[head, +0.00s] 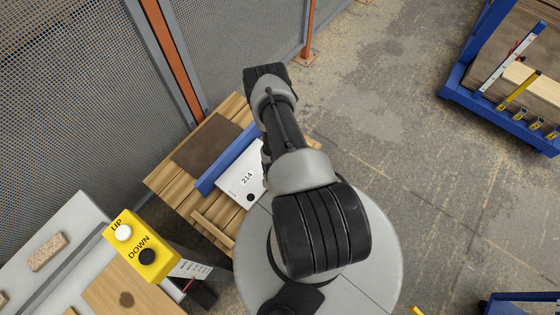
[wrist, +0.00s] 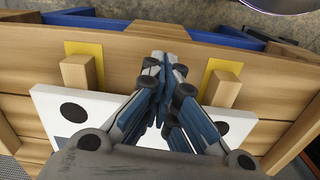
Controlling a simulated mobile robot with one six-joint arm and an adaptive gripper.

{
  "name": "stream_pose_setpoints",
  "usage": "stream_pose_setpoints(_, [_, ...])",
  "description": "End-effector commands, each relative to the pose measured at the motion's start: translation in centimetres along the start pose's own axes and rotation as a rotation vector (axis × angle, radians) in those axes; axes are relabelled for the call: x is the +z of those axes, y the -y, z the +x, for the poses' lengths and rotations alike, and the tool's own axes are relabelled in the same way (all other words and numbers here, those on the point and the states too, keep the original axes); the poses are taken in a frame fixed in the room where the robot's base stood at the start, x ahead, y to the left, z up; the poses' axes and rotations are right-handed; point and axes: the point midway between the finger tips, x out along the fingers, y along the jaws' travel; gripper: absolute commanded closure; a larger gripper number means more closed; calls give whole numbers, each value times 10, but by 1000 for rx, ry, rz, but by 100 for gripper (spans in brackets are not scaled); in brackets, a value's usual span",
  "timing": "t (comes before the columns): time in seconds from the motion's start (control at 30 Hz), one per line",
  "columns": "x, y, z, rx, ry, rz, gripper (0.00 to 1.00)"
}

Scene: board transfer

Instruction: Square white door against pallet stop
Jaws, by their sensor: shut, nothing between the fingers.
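The white door (head: 236,187), marked 214 and with a black dot, lies on the wooden pallet (head: 168,178), partly hidden by my arm. A blue stop (head: 212,181) runs along the door's upper-left side; I cannot tell whether they touch along its length. In the wrist view a white panel (wrist: 45,100) with black dots, likely the door, lies below and beside my gripper. My gripper (wrist: 165,62) is shut and empty, its fingertips between two wooden posts (wrist: 76,72) (wrist: 227,88). My gripper is hidden in the head view.
A dark brown board (head: 203,145) lies beyond the stop. Yellow patches (wrist: 222,66) mark a wooden plank behind the posts. A yellow UP/DOWN button box (head: 143,246) stands at lower left near a mesh fence (head: 85,90). A blue-framed cart (head: 452,80) stands at upper right, with clear floor between.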

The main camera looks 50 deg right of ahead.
Motion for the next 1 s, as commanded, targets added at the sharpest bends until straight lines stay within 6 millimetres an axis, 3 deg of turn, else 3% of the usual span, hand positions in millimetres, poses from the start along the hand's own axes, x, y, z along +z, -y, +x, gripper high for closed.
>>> stream_pose_setpoints(0.43, [-7, 0, 0, 0, 0, 1, 100])
stream_pose_setpoints(0.67, [-28, -1, 1, 2, -4, -2, 100])
stream_pose_setpoints(1.0, [-34, -2, -2, 8, -14, -6, 100])
